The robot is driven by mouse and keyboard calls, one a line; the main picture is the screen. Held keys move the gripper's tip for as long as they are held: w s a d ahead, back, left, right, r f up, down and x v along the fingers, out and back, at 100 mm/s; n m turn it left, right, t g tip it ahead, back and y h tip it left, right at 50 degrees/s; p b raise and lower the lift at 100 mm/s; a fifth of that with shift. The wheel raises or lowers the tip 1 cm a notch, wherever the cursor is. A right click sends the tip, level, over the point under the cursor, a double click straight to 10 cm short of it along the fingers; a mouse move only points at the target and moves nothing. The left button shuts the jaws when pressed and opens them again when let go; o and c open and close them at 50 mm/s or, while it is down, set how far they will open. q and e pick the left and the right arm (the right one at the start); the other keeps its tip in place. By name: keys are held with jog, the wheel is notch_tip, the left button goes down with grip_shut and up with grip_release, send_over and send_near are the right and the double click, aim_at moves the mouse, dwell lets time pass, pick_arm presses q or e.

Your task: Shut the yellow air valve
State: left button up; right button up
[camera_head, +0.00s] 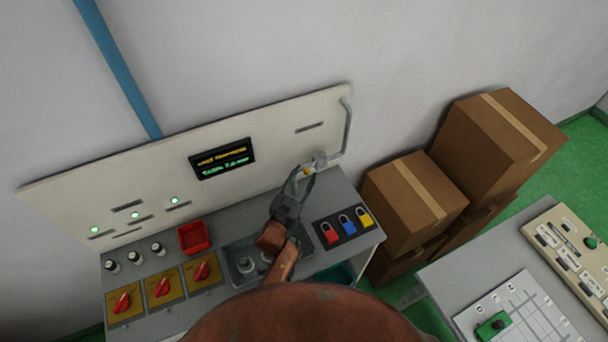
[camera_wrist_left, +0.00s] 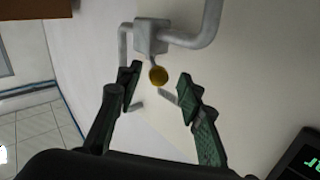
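The yellow air valve (camera_head: 308,171) is at the right end of the pale back panel, on a grey pipe. In the left wrist view its round yellow knob (camera_wrist_left: 158,76) sits on a short stem below a grey block (camera_wrist_left: 151,36) on the pipe. My left gripper (camera_head: 301,181) is right at the valve. In the left wrist view its two green-grey fingers (camera_wrist_left: 158,88) are apart, with the knob showing between their tips. I see no contact with the knob. My right gripper is not in view.
Below the panel, the grey bench holds red rotary switches (camera_head: 162,287), a red bin (camera_head: 194,237) and coloured padlocks (camera_head: 347,224). Cardboard boxes (camera_head: 414,200) stand just right of the bench. A second table (camera_head: 450,279) is at the lower right.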

pick_arm(q)
jog(key=v, duration=1.1)
jog(key=shift+s, duration=0.1)
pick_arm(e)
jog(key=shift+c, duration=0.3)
